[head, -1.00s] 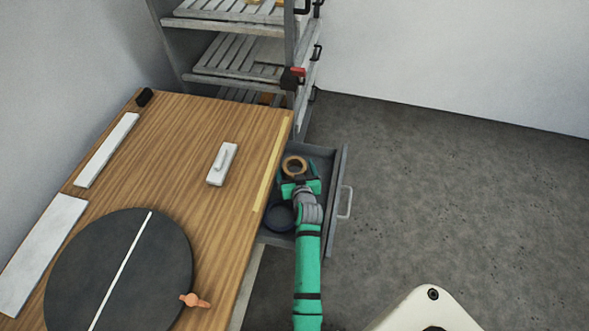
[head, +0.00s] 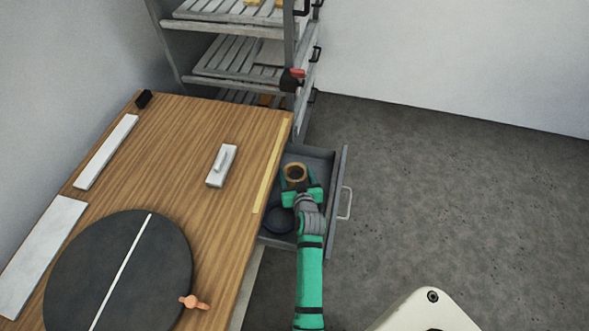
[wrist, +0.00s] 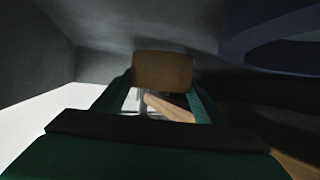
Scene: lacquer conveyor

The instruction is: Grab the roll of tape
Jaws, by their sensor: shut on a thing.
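The roll of tape (head: 295,167) is a tan ring at the far end of my green gripper (head: 299,183), inside the open grey drawer in the head view. In the wrist view the tape (wrist: 162,70) shows as a brown block between the tips of my two green fingers. My gripper is shut on it. Part of the roll is hidden by the fingers in the head view. I cannot tell whether the roll still touches the drawer floor.
The open drawer (head: 343,165) juts out from the wooden table (head: 180,150). A dark blue round thing (head: 278,218) lies in the drawer beside my arm; it also shows in the wrist view (wrist: 270,38). A shelf rack (head: 240,55) stands behind. Floor to the right is clear.

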